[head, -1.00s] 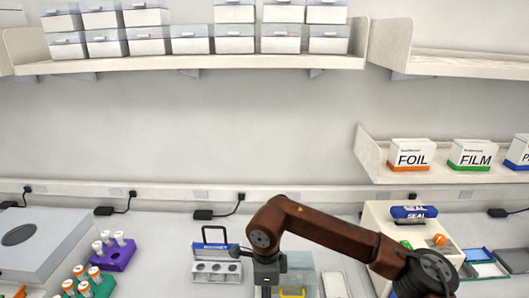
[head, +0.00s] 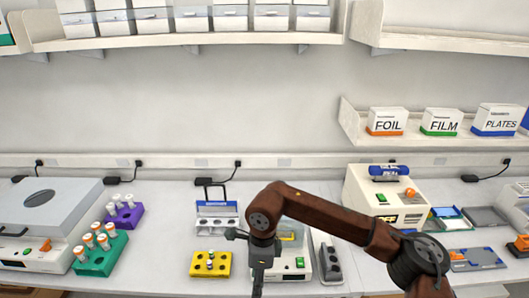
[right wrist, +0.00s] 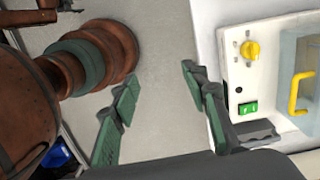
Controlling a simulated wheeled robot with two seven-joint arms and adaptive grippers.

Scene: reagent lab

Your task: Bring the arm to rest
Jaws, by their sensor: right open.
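My right arm (head: 325,215) is brown and reaches in from the lower right of the head view, bent over the bench. Its dark end (head: 260,268) hangs in front of a white device with a clear cover (head: 293,262); the fingertips are hard to make out there. In the right wrist view my right gripper (right wrist: 160,85) is open, with green-padded fingers wide apart and nothing between them. The device with a yellow knob (right wrist: 252,50) and yellow handle (right wrist: 299,94) is right of the fingers. My left gripper is not in view.
A yellow rack (head: 222,270) is left of the arm's end. Green (head: 98,262) and purple (head: 128,217) tube racks stand farther left. A white sealer (head: 360,196) stands at right, behind the arm. Shelves (head: 200,40) line the back wall.

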